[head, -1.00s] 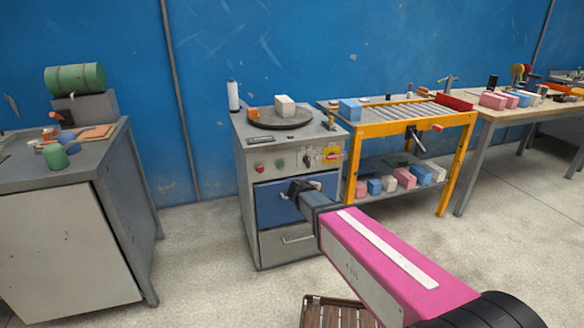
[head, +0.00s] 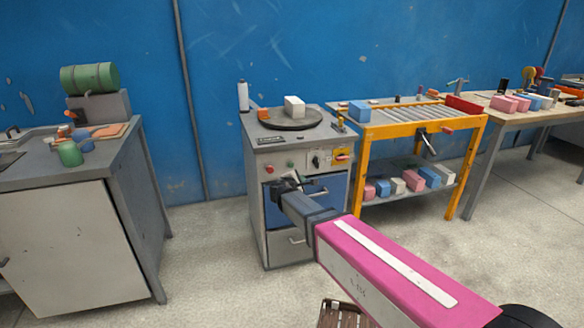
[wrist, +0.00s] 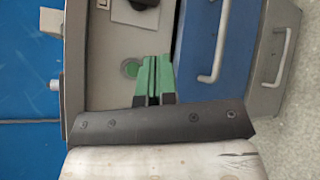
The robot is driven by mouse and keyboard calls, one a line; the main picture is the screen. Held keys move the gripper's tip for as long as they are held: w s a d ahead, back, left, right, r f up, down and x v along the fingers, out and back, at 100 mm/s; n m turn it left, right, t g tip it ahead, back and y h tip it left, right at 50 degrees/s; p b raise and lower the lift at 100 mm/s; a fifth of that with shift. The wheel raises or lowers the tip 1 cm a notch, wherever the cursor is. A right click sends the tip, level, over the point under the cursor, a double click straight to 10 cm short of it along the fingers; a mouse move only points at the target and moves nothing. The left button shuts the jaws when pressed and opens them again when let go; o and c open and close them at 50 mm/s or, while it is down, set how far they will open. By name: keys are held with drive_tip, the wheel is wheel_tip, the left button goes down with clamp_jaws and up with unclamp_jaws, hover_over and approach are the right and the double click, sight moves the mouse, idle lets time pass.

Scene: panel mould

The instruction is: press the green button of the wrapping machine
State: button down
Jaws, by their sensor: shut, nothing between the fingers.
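The wrapping machine (head: 257,205) is a grey cabinet with a turntable on top and a control panel on its front. Its green button (head: 290,164) sits between a red button (head: 269,168) and a dark knob. My gripper (head: 280,185) is in front of the machine, just below the buttons in the head view. In the wrist view the green button (wrist: 130,68) shows close beside the tips of my shut green fingers (wrist: 157,62), to their left. Nothing is between the fingers. I cannot tell whether the fingertips touch the panel.
A white box (head: 294,105) stands on the turntable (head: 290,122). A blue drawer (wrist: 205,50) with a handle lies right of the fingers in the wrist view.

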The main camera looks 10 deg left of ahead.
sight(291, 165)
drive_tip(key=w+a, duration=0.4)
drive_tip(key=w, duration=0.3)
drive_tip(key=shift+w+a, duration=0.3)
idle(2.1)
drive_tip(key=shift+w+a, duration=0.25)
drive_tip(key=shift+w, duration=0.1)
